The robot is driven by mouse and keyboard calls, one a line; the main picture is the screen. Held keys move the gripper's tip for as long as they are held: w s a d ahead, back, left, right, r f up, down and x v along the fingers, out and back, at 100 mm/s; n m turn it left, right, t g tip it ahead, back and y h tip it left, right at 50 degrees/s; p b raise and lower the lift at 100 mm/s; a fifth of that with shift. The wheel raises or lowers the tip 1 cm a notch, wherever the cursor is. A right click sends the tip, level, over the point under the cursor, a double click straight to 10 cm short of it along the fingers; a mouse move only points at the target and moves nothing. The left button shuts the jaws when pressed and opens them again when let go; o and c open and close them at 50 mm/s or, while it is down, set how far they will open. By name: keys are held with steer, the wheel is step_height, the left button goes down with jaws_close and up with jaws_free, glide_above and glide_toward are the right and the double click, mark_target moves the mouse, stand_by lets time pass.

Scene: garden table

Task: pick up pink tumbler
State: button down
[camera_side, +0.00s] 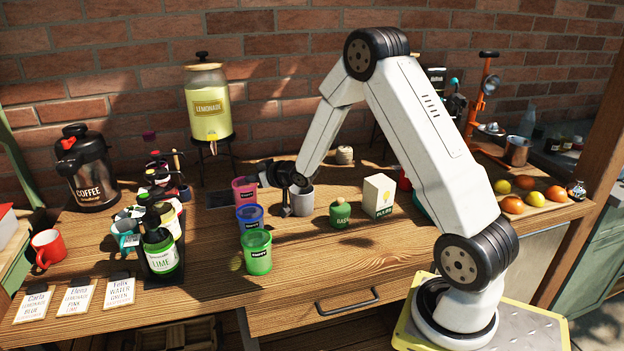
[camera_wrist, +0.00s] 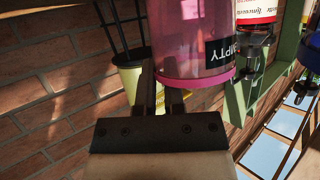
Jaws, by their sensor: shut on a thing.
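The pink tumbler (camera_side: 244,191) stands behind the blue tumbler (camera_side: 250,218) in the side view, with a dark label on its front. My gripper (camera_side: 262,178) reaches in from the right and is shut on the pink tumbler near its upper part. In the wrist view the pink tumbler (camera_wrist: 190,45) fills the upper middle, its label reading "EMPTY" upside down. The gripper fingers (camera_wrist: 163,100) are partly hidden by it. The blue tumbler hides its lower edge in the side view, so I cannot tell whether it touches the table.
A green tumbler (camera_side: 257,252) stands in front of the blue one. A bottle rack (camera_side: 165,275) is at left. The lemonade dispenser (camera_side: 208,105) is behind. The front middle table is clear.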

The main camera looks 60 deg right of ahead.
steer(key=s+a+r, duration=0.4)
steer(key=s+r, duration=0.6)
steer(key=s, duration=0.3)
steer(key=shift+s+r, duration=0.2)
steer(key=shift+r, duration=0.15)
stand_by(0.5)
